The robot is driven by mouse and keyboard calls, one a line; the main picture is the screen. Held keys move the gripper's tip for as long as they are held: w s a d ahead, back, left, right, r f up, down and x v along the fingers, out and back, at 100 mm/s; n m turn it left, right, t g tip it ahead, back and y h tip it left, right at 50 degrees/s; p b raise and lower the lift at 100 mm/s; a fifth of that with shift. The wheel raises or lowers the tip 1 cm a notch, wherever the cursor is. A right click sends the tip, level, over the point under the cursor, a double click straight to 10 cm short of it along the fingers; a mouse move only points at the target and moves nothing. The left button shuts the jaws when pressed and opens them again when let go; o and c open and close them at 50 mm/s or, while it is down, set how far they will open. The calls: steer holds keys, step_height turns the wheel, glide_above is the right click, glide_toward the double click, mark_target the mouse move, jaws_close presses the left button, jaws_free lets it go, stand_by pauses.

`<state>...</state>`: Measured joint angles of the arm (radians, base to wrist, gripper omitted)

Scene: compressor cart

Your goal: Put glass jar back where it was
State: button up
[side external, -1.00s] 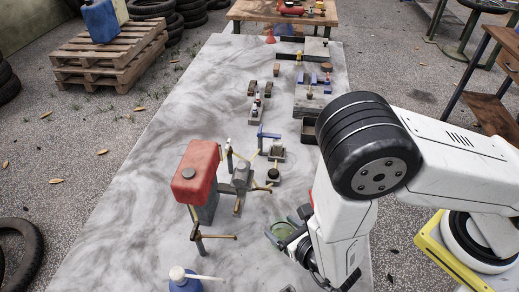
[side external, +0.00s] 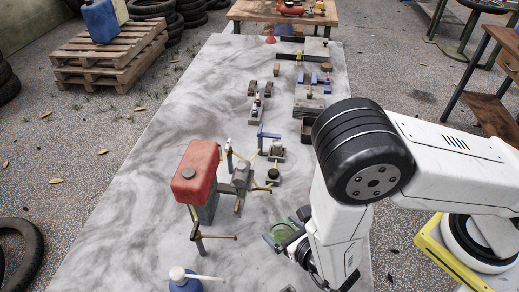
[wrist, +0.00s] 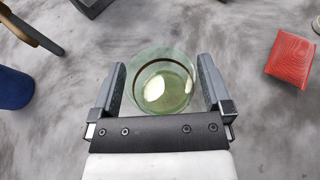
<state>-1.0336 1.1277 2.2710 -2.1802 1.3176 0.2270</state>
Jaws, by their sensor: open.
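A pale green glass jar (side external: 276,234) is at the near right of the marble-patterned table, seemingly upright on it. My gripper (side external: 291,236) reaches down to the jar from the right. In the wrist view the round jar (wrist: 162,88) lies between the two fingers of my open gripper (wrist: 162,72). A small gap shows at the right finger; the left finger is very near the jar wall, and I cannot tell if it touches. My arm hides part of the table behind the jar.
A red tank (side external: 197,172) on a grey post, with brass-coloured pipes (side external: 240,175) beside it, stands left of the jar. A blue bottle (side external: 184,282) is at the near edge. A red block (wrist: 291,59) lies right in the wrist view. The table's left side (side external: 130,200) is clear.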

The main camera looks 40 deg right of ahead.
steer(key=shift+r, duration=0.15)
steer(key=shift+r, duration=3.85)
steer(key=w+d+r+m+h, duration=0.2)
steer(key=w+d+r+h, duration=0.1)
steer(key=w+d+r, duration=1)
steer(key=shift+w+d+r+m+g, duration=0.3)
steer(key=shift+w+r+m, duration=0.15)
steer(key=shift+w, duration=0.6)
steer(key=shift+d, duration=0.1)
